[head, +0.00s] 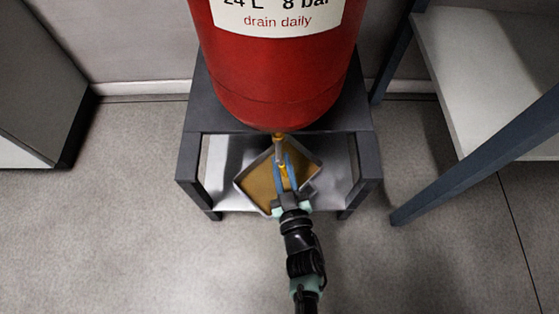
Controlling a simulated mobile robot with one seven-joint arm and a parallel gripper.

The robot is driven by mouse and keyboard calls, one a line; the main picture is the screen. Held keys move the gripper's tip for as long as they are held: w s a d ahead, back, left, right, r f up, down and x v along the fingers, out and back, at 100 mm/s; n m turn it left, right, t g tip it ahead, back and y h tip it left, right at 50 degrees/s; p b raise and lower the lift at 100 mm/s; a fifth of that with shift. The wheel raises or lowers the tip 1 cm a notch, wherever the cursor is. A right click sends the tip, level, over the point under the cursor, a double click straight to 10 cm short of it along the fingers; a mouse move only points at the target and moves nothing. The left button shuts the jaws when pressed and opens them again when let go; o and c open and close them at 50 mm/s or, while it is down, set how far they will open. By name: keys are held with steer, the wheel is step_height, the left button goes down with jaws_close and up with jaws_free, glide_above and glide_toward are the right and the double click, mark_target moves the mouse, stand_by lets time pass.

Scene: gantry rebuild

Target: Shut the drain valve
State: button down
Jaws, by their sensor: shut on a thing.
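The drain valve (278,139) is a small brass-coloured fitting below the front of the red tank (285,75). A yellow-orange part, apparently its lever, runs from it toward me between my blue fingers. My gripper (283,162) reaches in from the front and is shut on this lever. The fingers hide part of the lever and valve, so I cannot tell exactly how far the valve is turned. A shallow metal tray (242,189) with brown content lies turned at an angle below the valve and gripper.
The tank stands on a dark metal stand (190,155) with a pale lower shelf (218,165). Its legs flank my gripper. A blue-grey shelf frame (470,165) stands close on the right, a grey cabinet (35,90) on the left. The floor in front is clear.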

steer(key=n, duration=0.1)
steer(key=d+n+p, duration=0.1)
steer(key=n+p, duration=0.1)
steer(key=n, duration=0.1)
steer(key=shift+s+d+r+g+h, duration=0.1)
steer(key=shift+d+r+g+h, duration=0.15)
steer(key=shift+r+g+h, duration=0.15)
steer(key=shift+d+r+n+g+h+p, duration=0.1)
steer(key=shift+d+r+n+h, duration=0.25)
steer(key=shift+n, duration=1.2)
steer(key=shift+d+r+n+g+h+p, duration=0.15)
steer(key=shift+r+n+h, duration=0.4)
steer(key=shift+n, duration=0.95)
steer(key=shift+d+r+n+g+h+p, duration=0.1)
steer(key=shift+d+r+n+h, duration=0.3)
steer(key=shift+n, duration=1.15)
steer(key=shift+a+r, duration=0.1)
steer(key=c, duration=0.8)
jaws_free()
